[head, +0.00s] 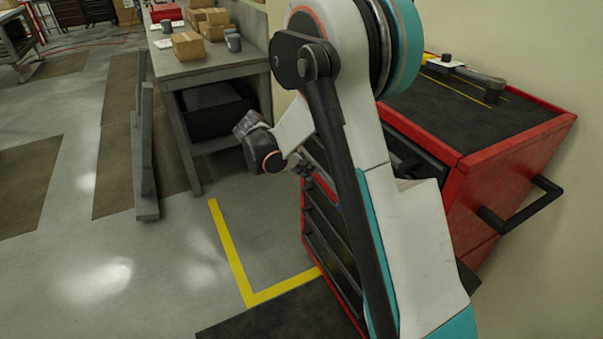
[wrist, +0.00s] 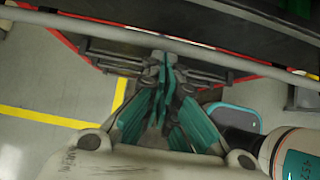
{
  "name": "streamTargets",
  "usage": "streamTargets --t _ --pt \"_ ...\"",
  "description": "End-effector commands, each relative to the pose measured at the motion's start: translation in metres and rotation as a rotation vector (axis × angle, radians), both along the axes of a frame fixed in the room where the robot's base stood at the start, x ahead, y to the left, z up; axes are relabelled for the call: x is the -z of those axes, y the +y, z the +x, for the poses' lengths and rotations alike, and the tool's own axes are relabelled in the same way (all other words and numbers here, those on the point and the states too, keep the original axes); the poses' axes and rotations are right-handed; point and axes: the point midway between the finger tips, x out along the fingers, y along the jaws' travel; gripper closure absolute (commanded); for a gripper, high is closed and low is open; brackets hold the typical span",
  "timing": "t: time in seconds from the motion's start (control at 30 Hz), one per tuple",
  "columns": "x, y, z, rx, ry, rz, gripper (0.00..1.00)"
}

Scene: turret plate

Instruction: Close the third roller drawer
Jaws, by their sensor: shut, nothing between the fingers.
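The red roller cabinet (head: 520,160) stands at the right in the head view, with dark drawer fronts (head: 335,245) on its left face. My arm crosses in front and hides much of that face, so I cannot tell there how far the third drawer is out. In the wrist view a dark drawer (wrist: 200,38) with a long grey bar (wrist: 120,32) spans the top, and red cabinet edges show beside it. My gripper (wrist: 164,62) is shut and empty, its teal fingers together and tips close to the bar. I cannot tell whether they touch.
A black side handle (head: 520,212) juts from the cabinet. A tool (head: 470,75) lies on its top. A grey workbench (head: 210,65) with boxes stands behind, and a grey upright barrier (head: 146,150) is at the left. Floor with a yellow line (head: 230,250) is clear.

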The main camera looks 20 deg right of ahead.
Motion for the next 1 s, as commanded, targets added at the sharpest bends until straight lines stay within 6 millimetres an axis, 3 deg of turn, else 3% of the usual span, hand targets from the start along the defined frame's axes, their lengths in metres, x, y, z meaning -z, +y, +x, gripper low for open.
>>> streamTargets --t 0.37,0.47,0.7,1.0 --pt "0.0 -0.002 0.0 0.0 0.0 0.0 1.0" --pt "0.0 -0.01 0.0 0.002 0.0 0.0 1.0" --pt "0.0 -0.053 0.001 0.004 -0.001 0.0 1.0" --pt "0.0 -0.058 0.002 0.0 0.0 0.0 1.0"
